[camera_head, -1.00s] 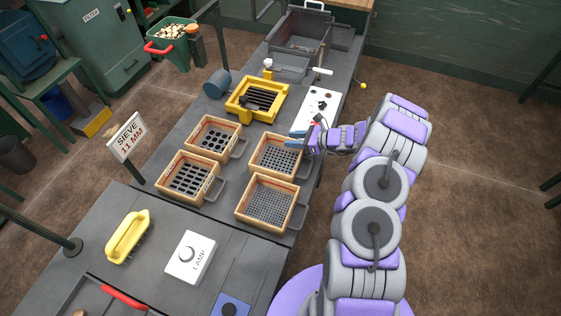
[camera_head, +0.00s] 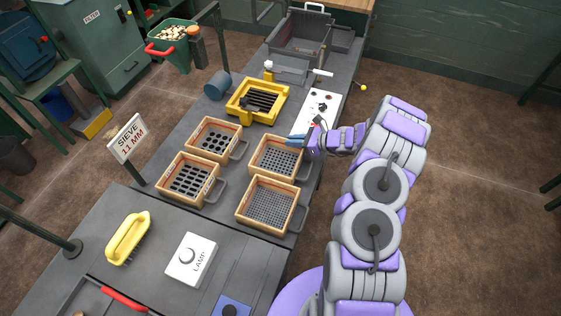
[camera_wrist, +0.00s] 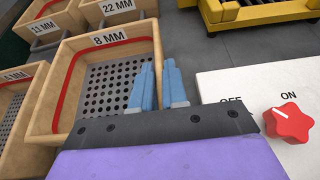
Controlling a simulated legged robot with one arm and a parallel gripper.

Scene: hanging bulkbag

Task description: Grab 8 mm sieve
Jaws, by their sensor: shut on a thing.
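The 8 mm sieve (camera_head: 277,158) is a wooden-framed box with a perforated metal floor, on the bench at the right of the back pair of sieves. Its "8 MM" label shows in the wrist view (camera_wrist: 108,85). My gripper (camera_head: 293,140) reaches it from the right, at its upper right corner. In the wrist view, my blue fingers (camera_wrist: 158,75) stand close together at the sieve's right wall, shut on it. The fingers and gripper body hide the near part of that wall. The sieve sits flat among the others.
Other sieves stand close by: 11 mm (camera_head: 212,138), 22 mm (camera_wrist: 117,6), and a finer one (camera_head: 270,205) in front. A white control panel (camera_head: 315,110) with a red knob (camera_wrist: 289,122) is beside my gripper. A yellow frame (camera_head: 257,101) stands behind. A sign (camera_head: 127,138) reads "SIEVE 11 MM".

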